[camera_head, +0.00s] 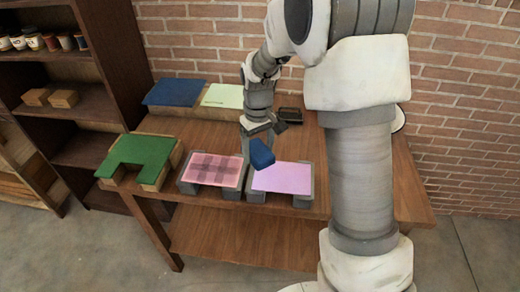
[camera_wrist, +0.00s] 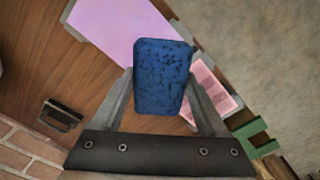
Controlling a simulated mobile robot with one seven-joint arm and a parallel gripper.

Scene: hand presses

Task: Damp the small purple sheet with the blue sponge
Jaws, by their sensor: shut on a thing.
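The blue sponge (camera_head: 261,153) is held between the fingers of my gripper (camera_head: 257,138). It is a dark blue speckled block, and it also shows large in the wrist view (camera_wrist: 162,75). The small purple sheet (camera_head: 285,178) lies flat on a grey press or stand at the front of the table. The sponge hangs near the sheet's upper left corner in the head view. In the wrist view the purple sheet (camera_wrist: 112,34) is beyond and left of the sponge, which overlaps its edge. The sponge looks apart from the sheet, though the gap is hard to judge.
A pink checked sheet (camera_head: 213,169) on a similar stand is left of the purple one. Blue (camera_head: 174,92) and pale green (camera_head: 222,96) sheets lie behind. A small dark box (camera_head: 290,114) stands near the wall.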

